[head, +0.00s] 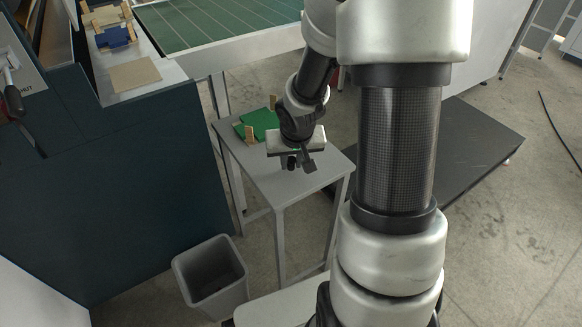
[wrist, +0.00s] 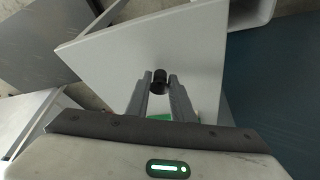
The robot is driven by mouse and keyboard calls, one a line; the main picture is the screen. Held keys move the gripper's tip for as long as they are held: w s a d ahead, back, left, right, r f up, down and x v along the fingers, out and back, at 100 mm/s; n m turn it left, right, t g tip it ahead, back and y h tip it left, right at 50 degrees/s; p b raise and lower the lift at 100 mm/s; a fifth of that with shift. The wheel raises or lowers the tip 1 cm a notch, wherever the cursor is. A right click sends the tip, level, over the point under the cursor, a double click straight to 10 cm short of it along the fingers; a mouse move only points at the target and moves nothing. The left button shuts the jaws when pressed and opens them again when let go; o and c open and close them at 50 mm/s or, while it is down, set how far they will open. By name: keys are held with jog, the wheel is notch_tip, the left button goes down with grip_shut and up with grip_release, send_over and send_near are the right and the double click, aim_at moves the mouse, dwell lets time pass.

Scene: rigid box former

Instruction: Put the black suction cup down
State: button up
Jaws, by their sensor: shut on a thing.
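The black suction cup (wrist: 159,81) is small and dark. In the wrist view it sits between the tips of my gripper (wrist: 160,88), which is shut on it. In the head view my gripper (head: 299,163) hangs over the small grey table (head: 262,188), and the cup is hard to make out among the dark fingers. The table top also fills the middle of the wrist view (wrist: 200,50). I cannot tell whether the cup touches the table.
A green piece (head: 260,122) with upright wooden bits lies on the table behind my gripper. A grey bin (head: 210,275) stands in front of the table at left. A dark green cabinet (head: 130,190) is to the left. The table's near part is clear.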

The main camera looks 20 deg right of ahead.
jog(key=shift+f, duration=0.45)
jog(key=shift+f, duration=0.15)
jog(key=o, duration=1)
